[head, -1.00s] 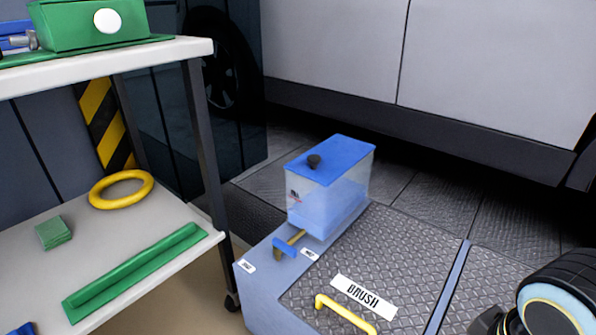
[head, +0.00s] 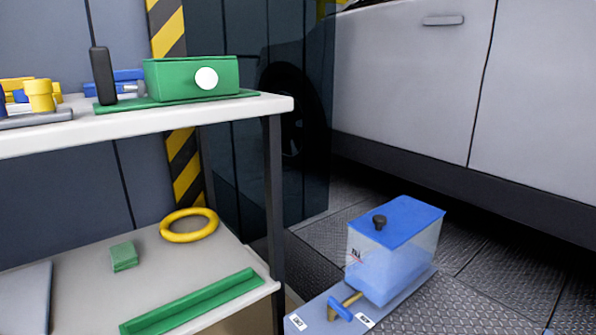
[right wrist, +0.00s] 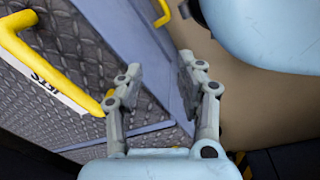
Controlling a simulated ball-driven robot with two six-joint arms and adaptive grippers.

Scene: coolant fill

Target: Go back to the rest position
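A clear coolant tank with a blue lid (head: 398,222) and black knob (head: 380,222) sits on the grey-blue platform in the head view. A tap with a blue handle (head: 340,308) is at its base. In the right wrist view my right gripper (right wrist: 190,75) has its two fingers apart with nothing between them. Floor and the side of a metal-plated box show behind it. My left gripper is in neither view.
A two-shelf cart (head: 285,103) stands at left, holding a green box (head: 190,78) on top. A yellow ring (head: 189,225), green sponge (head: 124,256) and green tray (head: 195,303) lie below. A white vehicle (head: 405,75) stands behind. A yellow handle (right wrist: 45,60) is near my right gripper.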

